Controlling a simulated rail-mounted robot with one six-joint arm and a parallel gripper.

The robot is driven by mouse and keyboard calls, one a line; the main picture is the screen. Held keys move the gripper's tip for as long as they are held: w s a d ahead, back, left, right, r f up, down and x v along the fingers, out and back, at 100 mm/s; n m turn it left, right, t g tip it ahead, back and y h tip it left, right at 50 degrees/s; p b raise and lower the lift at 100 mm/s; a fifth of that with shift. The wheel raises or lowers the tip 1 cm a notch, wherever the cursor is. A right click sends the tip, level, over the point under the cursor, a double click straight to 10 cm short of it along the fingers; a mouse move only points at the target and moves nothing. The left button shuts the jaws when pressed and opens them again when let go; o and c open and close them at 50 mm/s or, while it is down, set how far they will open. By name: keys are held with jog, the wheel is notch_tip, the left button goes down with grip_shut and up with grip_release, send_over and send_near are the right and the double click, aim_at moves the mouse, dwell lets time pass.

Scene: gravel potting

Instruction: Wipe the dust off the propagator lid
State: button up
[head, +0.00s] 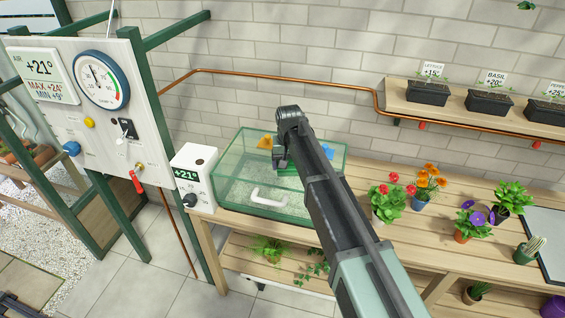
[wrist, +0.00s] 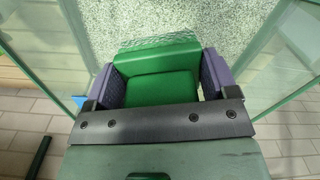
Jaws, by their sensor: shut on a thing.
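The propagator (head: 232,165) is a green-tinted clear box on the bench, left of centre in the head view. Its clear lid (head: 240,192) carries a white handle (head: 268,197), and a pale speckled layer shows around it. My gripper (head: 284,168) is over the propagator, partly hidden behind my arm. In the wrist view my gripper (wrist: 155,88) is shut on a green block (wrist: 160,88), which looks like a sponge or wiping pad. Pale speckles (wrist: 205,35) show beyond the block. I cannot tell whether the block touches the lid.
A white control box (head: 195,170) reading +21° stands left of the propagator. Potted flowers (head: 388,203) stand to the right on the bench. A copper pipe (head: 260,78) runs along the wall behind.

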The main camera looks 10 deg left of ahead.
jog(key=shift+s+d, duration=0.2)
jog(key=shift+d, duration=2.65)
jog(key=shift+s+d+f, duration=0.1)
jog(key=shift+s+d, duration=0.1)
jog(key=shift+d, duration=0.6)
jog(key=shift+s+d, duration=0.15)
jog(key=shift+d, duration=0.6)
jog(key=shift+w+d, duration=0.1)
jog(key=shift+d, duration=0.1)
jog(key=shift+w+a, duration=0.15)
jog(key=shift+a, duration=0.65)
jog(key=shift+w+a, duration=0.1)
jog(key=shift+a, duration=0.65)
jog(key=shift+w+a, duration=0.2)
jog(key=shift+a, duration=2.3)
jog(key=shift+w+a, duration=0.15)
jog(key=shift+a, duration=2.35)
jog(key=shift+w+a, duration=0.2)
jog(key=shift+a, duration=2.3)
